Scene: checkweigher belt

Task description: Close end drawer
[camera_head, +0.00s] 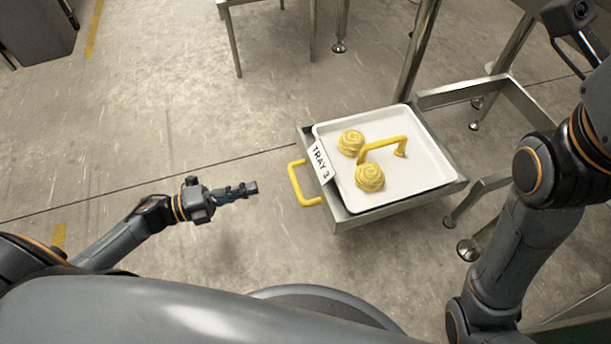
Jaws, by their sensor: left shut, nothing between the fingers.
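The end drawer (395,214) is a grey metal drawer that stands pulled out, with a yellow handle (294,184) on its left-facing front. Two yellow swirled pieces (370,177) rest in the tray. My left gripper (252,187) is shut and empty, pointing right, a short gap to the left of the drawer handle and not touching it. My right arm comes in at the right edge; its gripper is out of view.
Metal legs and frame rails (470,92) stand behind and right of the drawer. Another metal stand (232,40) is at the top, and a dark grey cabinet (38,30) at the top left. The concrete floor left of the drawer is clear.

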